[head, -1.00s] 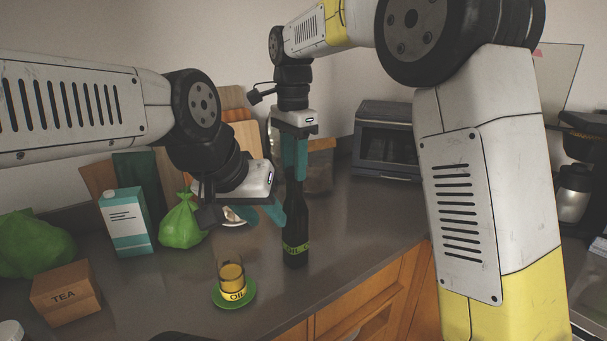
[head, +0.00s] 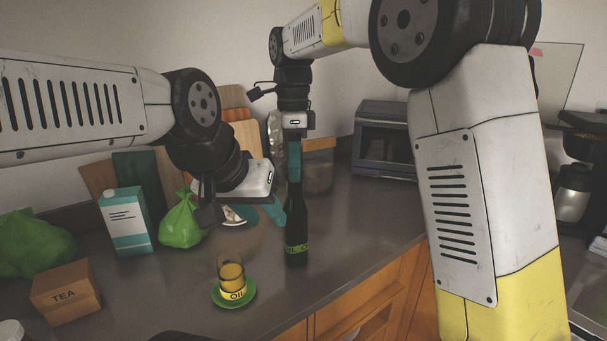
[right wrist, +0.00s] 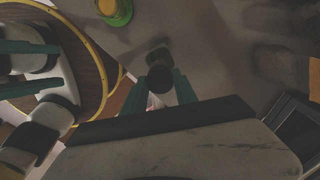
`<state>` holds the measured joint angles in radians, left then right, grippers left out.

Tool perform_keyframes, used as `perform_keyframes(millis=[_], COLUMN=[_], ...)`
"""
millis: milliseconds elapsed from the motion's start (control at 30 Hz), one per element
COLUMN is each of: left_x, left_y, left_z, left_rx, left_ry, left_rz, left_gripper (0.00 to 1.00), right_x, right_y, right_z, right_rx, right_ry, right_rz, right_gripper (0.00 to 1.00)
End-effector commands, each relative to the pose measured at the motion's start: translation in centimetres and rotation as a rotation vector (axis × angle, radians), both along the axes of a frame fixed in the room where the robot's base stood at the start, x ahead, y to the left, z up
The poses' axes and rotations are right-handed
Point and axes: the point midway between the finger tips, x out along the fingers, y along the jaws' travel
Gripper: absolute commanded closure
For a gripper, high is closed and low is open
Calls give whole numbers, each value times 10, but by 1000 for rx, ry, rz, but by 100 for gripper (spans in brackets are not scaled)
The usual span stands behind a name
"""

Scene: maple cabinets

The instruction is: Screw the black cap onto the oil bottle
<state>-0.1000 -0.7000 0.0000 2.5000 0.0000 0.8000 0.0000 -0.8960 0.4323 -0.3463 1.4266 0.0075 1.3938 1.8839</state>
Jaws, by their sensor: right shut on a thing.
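The dark oil bottle (head: 297,225) with a green label stands upright on the counter in the head view. My right gripper (head: 294,172) points down at the bottle's top from above. In the right wrist view my right gripper (right wrist: 165,86) has its teal fingers on both sides of a round dark top, which I take to be the black cap (right wrist: 160,79). The cap is hidden by the fingers in the head view. How far it sits on the neck cannot be seen. My left gripper (head: 272,212) is just left of the bottle; its finger gap and any contact are unclear.
A glass (head: 231,276) with an oil label stands on a green coaster (head: 248,298) at the front. A carton (head: 126,224), green bag (head: 181,222) and tea box (head: 66,294) are on the left. A toaster oven (head: 386,142) is behind right. Counter right of the bottle is clear.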

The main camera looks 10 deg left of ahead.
Motion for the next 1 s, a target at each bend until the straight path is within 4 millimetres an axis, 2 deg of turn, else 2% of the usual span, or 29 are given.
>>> perform_keyframes(millis=[233,500,600,1000], left_x=[0,0,0,0], left_y=[0,0,0,0], left_z=[0,0,0,0], left_rx=[0,0,0,0], left_ry=[0,0,0,0], left_rz=[0,0,0,0], left_gripper=[64,64,64,64], right_x=[0,0,0,0], right_y=[0,0,0,0], right_z=[-1,-2,-3,-3], right_rx=[0,-1,0,-1], right_ry=[1,0,0,1], right_rz=[-54,-438,-509,-539], right_gripper=[100,100,100,100])
